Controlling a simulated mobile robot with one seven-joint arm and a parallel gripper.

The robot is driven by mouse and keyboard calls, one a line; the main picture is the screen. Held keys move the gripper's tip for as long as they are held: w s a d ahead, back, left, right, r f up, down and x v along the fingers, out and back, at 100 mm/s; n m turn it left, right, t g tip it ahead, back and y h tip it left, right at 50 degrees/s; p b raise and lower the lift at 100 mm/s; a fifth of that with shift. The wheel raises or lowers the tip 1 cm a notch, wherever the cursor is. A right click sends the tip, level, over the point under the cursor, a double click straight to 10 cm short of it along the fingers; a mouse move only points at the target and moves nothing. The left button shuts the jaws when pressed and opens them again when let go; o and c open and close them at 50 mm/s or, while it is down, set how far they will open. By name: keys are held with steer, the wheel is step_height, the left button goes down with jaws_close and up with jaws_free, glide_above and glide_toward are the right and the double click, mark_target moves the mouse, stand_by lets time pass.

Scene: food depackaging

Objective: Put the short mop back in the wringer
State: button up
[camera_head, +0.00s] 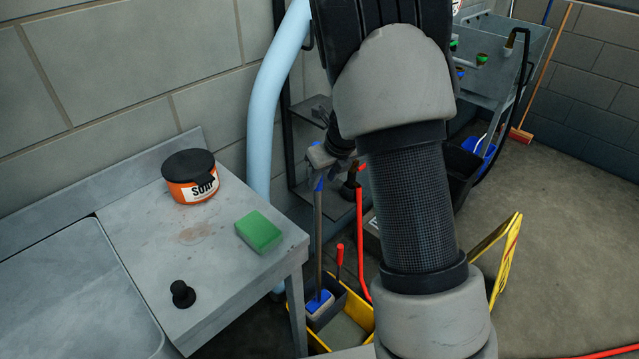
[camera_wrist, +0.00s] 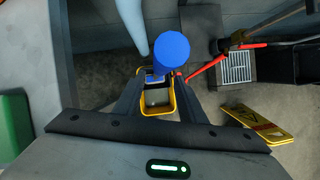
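The short mop has a grey handle with a blue top (camera_head: 318,185) and a blue head (camera_head: 318,301). It stands nearly upright, its head in the dark wringer (camera_head: 333,308) on the yellow bucket (camera_head: 317,341). The wringer has a red lever (camera_head: 340,256). My gripper (camera_head: 322,160) is close to the mop's top. In the wrist view the round blue top is near the fingertips of my gripper (camera_wrist: 162,80). The fingers are apart, with the bucket (camera_wrist: 158,108) visible between them. Contact with the handle is not clear.
A yellow folding sign (camera_head: 503,260) stands right of my arm. A pale blue pipe (camera_head: 268,110) runs behind. Open floor lies at right.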

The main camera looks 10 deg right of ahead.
steer(key=s+a+r+n+y, duration=0.1)
steer(key=s+a+r+n, duration=0.1)
steer(key=s+r+n, duration=0.6)
steer(key=s+a+r+n, duration=0.2)
steer(key=s+r+n, duration=0.35)
steer(key=r, duration=0.35)
steer(key=s+d+r+n+h, duration=0.1)
steer(key=s+r+n, duration=0.2)
steer(key=s+n, duration=0.6)
steer(key=s+d+r+n+t+h, duration=0.1)
steer(key=s+d+r+n, duration=0.1)
steer(key=s+n, duration=0.7)
steer(key=shift+r+n+h, duration=0.3)
steer(key=shift+r+n, duration=0.05)
steer(key=shift+r, duration=0.05)
steer(key=shift+s+r+p, duration=0.1)
steer(key=shift+p, duration=0.25)
step_height(320, 180, up, 9)
steer(key=p, duration=0.9)
